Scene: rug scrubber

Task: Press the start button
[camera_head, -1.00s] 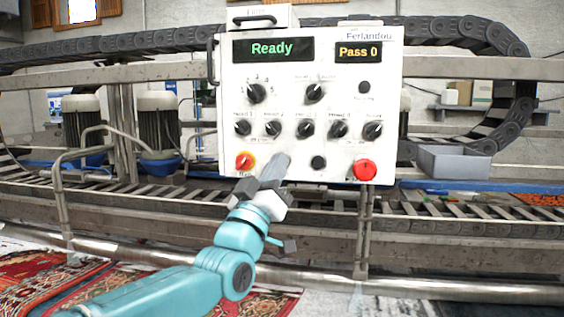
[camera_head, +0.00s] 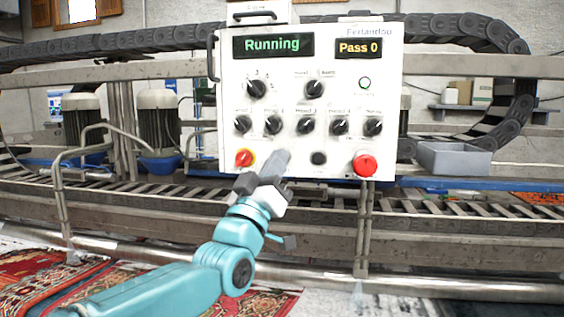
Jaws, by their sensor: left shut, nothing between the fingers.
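A round indicator (camera_head: 365,84) looks pale green at upper right. My left gripper (camera_head: 283,158) is shut and empty, its tip in front of the panel's bottom row, between the yellow-ringed button and the black button. It may hide a control there. My right gripper is not in view.
Several black knobs, such as one at upper left (camera_head: 257,88), are on the panel. A metal conveyor (camera_head: 470,212) runs behind and below it. A grey bin (camera_head: 455,158) stands at right. Patterned rugs (camera_head: 50,275) lie at lower left.

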